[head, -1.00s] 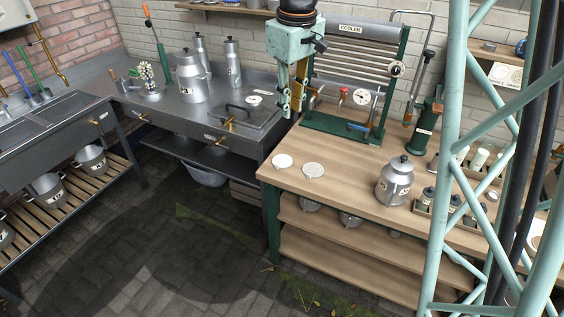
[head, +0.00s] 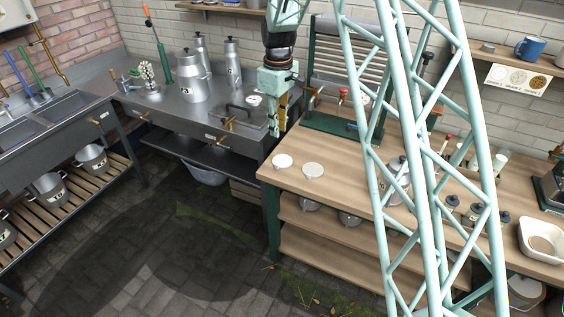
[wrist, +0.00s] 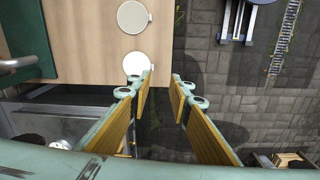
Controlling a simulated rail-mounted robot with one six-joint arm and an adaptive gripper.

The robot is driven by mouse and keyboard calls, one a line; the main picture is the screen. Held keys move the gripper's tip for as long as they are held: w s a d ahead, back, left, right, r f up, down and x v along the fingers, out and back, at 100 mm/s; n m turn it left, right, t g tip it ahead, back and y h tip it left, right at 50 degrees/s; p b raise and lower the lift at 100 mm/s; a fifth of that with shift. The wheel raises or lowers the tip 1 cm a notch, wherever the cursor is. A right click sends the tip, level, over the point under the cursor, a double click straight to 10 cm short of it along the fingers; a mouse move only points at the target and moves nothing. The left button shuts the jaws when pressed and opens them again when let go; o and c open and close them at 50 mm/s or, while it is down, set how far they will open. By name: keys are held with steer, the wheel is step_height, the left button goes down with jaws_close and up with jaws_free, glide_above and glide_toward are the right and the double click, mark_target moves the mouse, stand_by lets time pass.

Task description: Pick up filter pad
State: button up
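Two pale round discs lie flat near the left end of the wooden table. The left, whiter disc (head: 283,161) is near the table's edge and shows in the wrist view (wrist: 139,64) just beyond my left finger. The other, slightly creamier disc (head: 313,170) lies to its right and is farther off in the wrist view (wrist: 132,16). Each has a small tab. I cannot tell which one is the filter pad. My gripper (head: 277,131) points down, apart from both discs. In the wrist view its fingers (wrist: 162,85) are apart with nothing between them.
The wooden table (head: 340,190) has bare wood around the discs. The green cooler stand (head: 335,124) is behind them. A metal can (head: 397,180) is partly hidden behind my lattice mast. The steel counter (head: 205,112) is at left, with a gap to the floor beside the table.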

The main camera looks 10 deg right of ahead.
glide_above(277, 163)
steer(key=s+a, duration=0.1)
steer(key=s, duration=0.2)
step_height(277, 163, down, 7)
steer(key=shift+s+n, duration=0.2)
steer(key=shift+n, duration=0.2)
steer(key=shift+f, duration=0.15)
steer(key=shift+f, duration=4.25)
steer(key=shift+f, duration=0.15)
steer(key=shift+w+f, duration=0.15)
steer(key=shift+f, duration=2.3)
steer(key=shift+c, duration=0.5)
jaws_close()
